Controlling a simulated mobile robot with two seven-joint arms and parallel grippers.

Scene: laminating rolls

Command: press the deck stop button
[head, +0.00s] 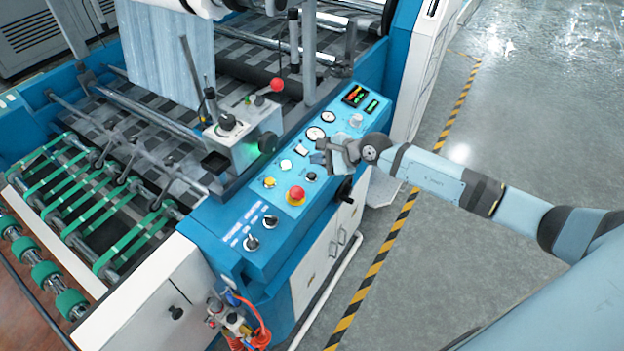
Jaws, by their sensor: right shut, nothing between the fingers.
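A red mushroom button (296,193) on a yellow base sits on the blue control panel (287,222) of the machine. I cannot read a label that names it as the deck stop. My right gripper (326,155) is shut and empty. It is over the panel's right edge, above and to the right of the red button in the picture, and apart from it. Its height above the panel is hard to tell. The red button is fully visible. My left gripper is not in view.
Near the red button are a yellow button (269,183), a white button (286,165) and a small black knob (311,176). Two black selectors stand lower on the panel. A grey control box (240,140) rises to the left. The floor to the right is open.

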